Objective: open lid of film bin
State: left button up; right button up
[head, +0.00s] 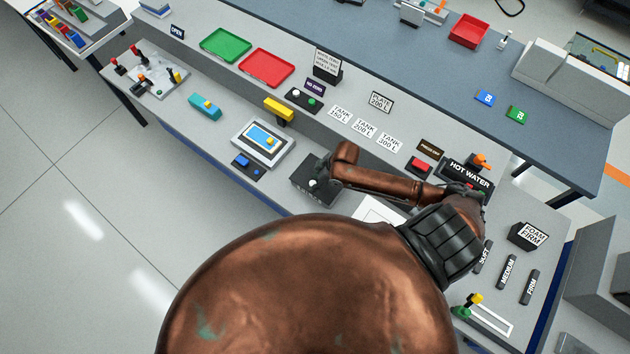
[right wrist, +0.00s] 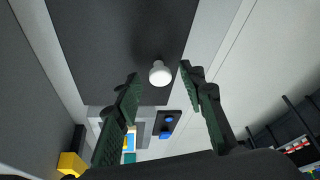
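The film bin (head: 314,188) is a dark box near the front edge of the bench, with a white knob (head: 312,183) on its lid. Its label is too small to read. My right gripper (head: 325,172) is at the bin, partly hidden by my own arm. In the right wrist view the dark lid (right wrist: 105,45) lies flat, and the white knob (right wrist: 159,74) shows between the two green-black fingertips. The fingers are apart, with a gap on each side of the knob. My left gripper is not in view.
Left of the bin are a small blue-button panel (head: 247,167) and a grey scale-like device (head: 250,150). A red button (head: 421,165) and the HOT WATER sign (head: 466,176) stand to the right. A raised shelf with red and green trays runs behind.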

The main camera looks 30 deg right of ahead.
grip_shut()
dwell(0.4)
